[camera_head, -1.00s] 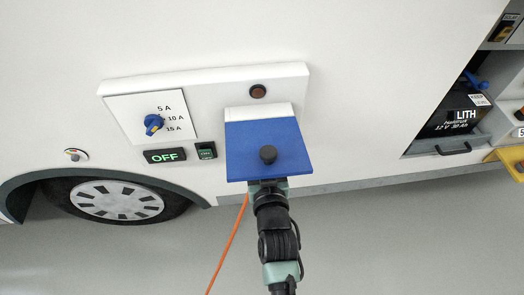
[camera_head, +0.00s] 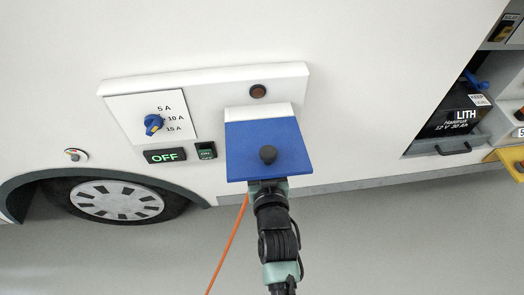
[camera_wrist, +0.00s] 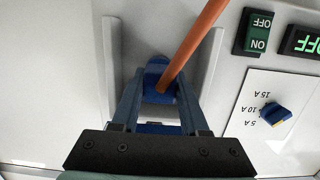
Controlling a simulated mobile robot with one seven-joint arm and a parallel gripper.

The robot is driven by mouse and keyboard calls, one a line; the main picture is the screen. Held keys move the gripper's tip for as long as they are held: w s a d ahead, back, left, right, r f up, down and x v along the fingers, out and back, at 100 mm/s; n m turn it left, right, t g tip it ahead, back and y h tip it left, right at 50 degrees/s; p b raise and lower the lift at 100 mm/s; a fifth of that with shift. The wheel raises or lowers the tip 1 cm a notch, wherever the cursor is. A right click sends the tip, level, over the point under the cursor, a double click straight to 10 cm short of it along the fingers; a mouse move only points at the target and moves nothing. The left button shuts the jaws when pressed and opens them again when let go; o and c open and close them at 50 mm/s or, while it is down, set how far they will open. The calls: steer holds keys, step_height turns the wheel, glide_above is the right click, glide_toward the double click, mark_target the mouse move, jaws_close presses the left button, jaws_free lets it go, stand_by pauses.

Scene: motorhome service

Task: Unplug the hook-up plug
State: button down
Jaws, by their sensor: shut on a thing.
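The hook-up plug (camera_wrist: 157,75) is blue, with an orange cable (camera_wrist: 196,40) running from it; both show in the wrist view. My gripper (camera_wrist: 160,92) has one finger on each side of the plug body and is shut on it. In the head view, the raised blue flap (camera_head: 245,140) with a dark knob covers the plug, the socket and my fingers. Only my wrist and forearm show below the flap. The orange cable hangs down left of my arm. I cannot tell how deep the plug sits in its socket.
Left of the flap are a current dial (camera_head: 153,124), a lit green OFF display (camera_head: 165,155) and an ON/OFF switch (camera_head: 206,150). A wheel (camera_head: 117,200) is at lower left. An open battery bay (camera_head: 462,115) is at right. The floor below is clear.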

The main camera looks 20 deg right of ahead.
steer(key=shift+s, duration=0.1)
steer(key=shift+f+p+v, duration=0.15)
steer(key=shift+p+v, duration=0.45)
steer(key=shift+v, duration=0.35)
steer(key=shift+f+p+v, duration=0.15)
steer(key=shift+p+v, duration=0.45)
steer(key=shift+v, duration=0.35)
steer(key=s+a+f+n+y, duration=0.1)
steer(key=s+a+f+y, duration=0.1)
steer(key=a, duration=0.5)
steer(key=s+a+f+n+y, duration=0.2)
steer(key=s+a+f, duration=0.2)
steer(key=s+a, duration=0.3)
steer(key=shift+s+a+t, duration=0.3)
steer(key=shift+a+t, duration=0.1)
steer(key=shift+a, duration=0.2)
